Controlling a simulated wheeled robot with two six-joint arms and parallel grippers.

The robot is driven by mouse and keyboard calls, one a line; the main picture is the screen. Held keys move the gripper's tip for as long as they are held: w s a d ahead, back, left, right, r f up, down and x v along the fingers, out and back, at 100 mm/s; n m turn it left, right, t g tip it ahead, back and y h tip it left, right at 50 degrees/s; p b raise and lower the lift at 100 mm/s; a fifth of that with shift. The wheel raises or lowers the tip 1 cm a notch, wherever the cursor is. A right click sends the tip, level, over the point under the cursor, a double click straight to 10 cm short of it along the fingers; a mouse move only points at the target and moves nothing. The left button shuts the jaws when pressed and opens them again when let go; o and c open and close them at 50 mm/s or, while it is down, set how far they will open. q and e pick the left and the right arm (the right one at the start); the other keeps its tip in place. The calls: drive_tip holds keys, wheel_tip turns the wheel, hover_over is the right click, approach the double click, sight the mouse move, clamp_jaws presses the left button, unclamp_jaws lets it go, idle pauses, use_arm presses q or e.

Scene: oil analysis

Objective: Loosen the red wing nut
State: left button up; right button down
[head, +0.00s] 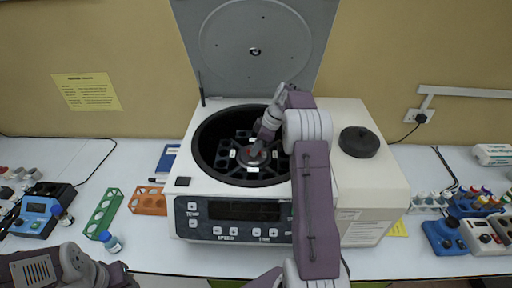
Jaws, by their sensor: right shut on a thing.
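The centrifuge (352,182) stands open in the middle of the table, its grey lid (225,60) raised at the back. Inside the dark bowl is a rotor (226,162) with several tube slots around a central hub. My right gripper (258,150) reaches down into the bowl and is shut at the hub. A small bit of red shows at the gripper tips, which fits the red wing nut (254,149); most of it is hidden by the gripper. My left arm shows at the lower left, with its gripper fingers out of clear sight.
A black round cap (359,142) lies on the centrifuge's right top. Green (104,213) and orange (148,201) racks and a small bottle (110,241) are to the left. Blue instruments and several bottles stand at the far right. The raised lid blocks the back.

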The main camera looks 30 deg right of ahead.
drive_tip(key=shift+n, duration=0.6)
drive_tip(key=shift+p, duration=0.3)
drive_tip(key=c, duration=1.6)
unclamp_jaws()
drive_tip(key=shift+o, duration=0.8)
drive_tip(key=shift+w+a+g, duration=0.1)
drive_tip(key=shift+g, duration=0.2)
drive_tip(key=shift+d+r, duration=0.2)
drive_tip(key=shift+r, duration=0.15)
drive_tip(key=v, duration=0.8)
drive_tip(key=shift+r, duration=0.15)
